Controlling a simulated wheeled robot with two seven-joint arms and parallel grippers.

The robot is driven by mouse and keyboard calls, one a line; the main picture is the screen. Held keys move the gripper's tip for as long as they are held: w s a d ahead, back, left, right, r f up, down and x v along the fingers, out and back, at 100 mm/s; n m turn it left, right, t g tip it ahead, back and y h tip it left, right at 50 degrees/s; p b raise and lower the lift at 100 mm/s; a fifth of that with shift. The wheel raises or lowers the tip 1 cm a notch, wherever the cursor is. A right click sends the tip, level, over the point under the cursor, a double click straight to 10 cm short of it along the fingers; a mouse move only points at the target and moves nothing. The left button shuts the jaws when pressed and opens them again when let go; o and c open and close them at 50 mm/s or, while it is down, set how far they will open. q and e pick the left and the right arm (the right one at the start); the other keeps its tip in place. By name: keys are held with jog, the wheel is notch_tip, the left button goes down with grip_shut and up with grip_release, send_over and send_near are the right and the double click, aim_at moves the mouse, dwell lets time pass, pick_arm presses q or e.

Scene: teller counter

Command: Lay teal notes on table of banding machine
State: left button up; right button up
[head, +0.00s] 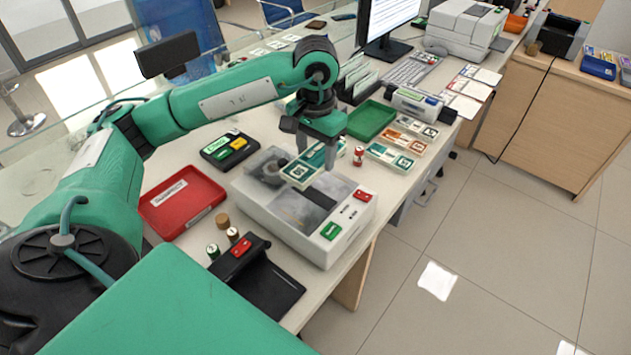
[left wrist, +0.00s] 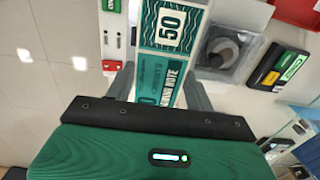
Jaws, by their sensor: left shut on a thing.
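The teal notes (head: 299,172) are a bundle marked 50. My left gripper (head: 318,150) is shut on them and holds them over the banding machine. In the left wrist view the teal notes (left wrist: 168,28) lie between the two fingers of my left gripper (left wrist: 160,85), their far end pointing away. The banding machine (head: 280,222) is a pale box with a dark table plate (head: 312,208), a clear cover, a red button and a green button. Whether the notes touch the table is hard to tell. My right gripper does not show.
A red tray (head: 182,203) stands left of the machine and a green tray (head: 371,121) behind it. Other note bundles (head: 390,157) lie to its right.

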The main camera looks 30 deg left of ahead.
pick_arm(q)
send_over(316, 194)
notch_tip(316, 194, down, 5)
jog(key=shift+r, duration=0.1)
jog(key=shift+f, duration=0.2)
notch_tip(316, 194, down, 4)
jog(key=shift+p, duration=0.45)
jog(key=shift+f, duration=0.2)
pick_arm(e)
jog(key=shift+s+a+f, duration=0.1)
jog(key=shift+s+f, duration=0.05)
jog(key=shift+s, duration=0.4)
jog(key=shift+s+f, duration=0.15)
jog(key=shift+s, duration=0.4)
